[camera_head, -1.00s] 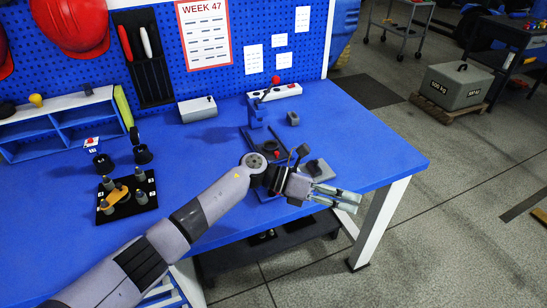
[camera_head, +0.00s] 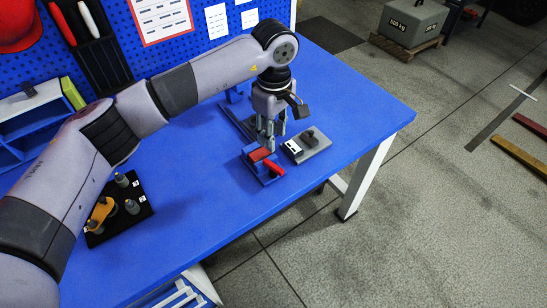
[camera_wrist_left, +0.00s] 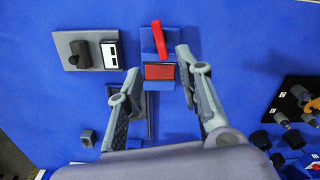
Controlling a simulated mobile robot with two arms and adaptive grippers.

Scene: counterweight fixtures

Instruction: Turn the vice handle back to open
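A small blue fixture (camera_head: 248,152) with a dull red block and a bright red handle (camera_head: 274,167), which looks like the vice, sits near the front edge of the bench. In the left wrist view the handle (camera_wrist_left: 158,38) is a red bar, slightly tilted, beyond the red block (camera_wrist_left: 158,71). My left gripper (camera_head: 269,146) points down over the fixture. My right gripper is in neither view.
A grey plate with a black knob and a white label (camera_head: 305,146) lies close to the right of the fixture. A black tray with pegs (camera_head: 120,208) stands at the left. The bench is clear between tray and fixture and at the right end.

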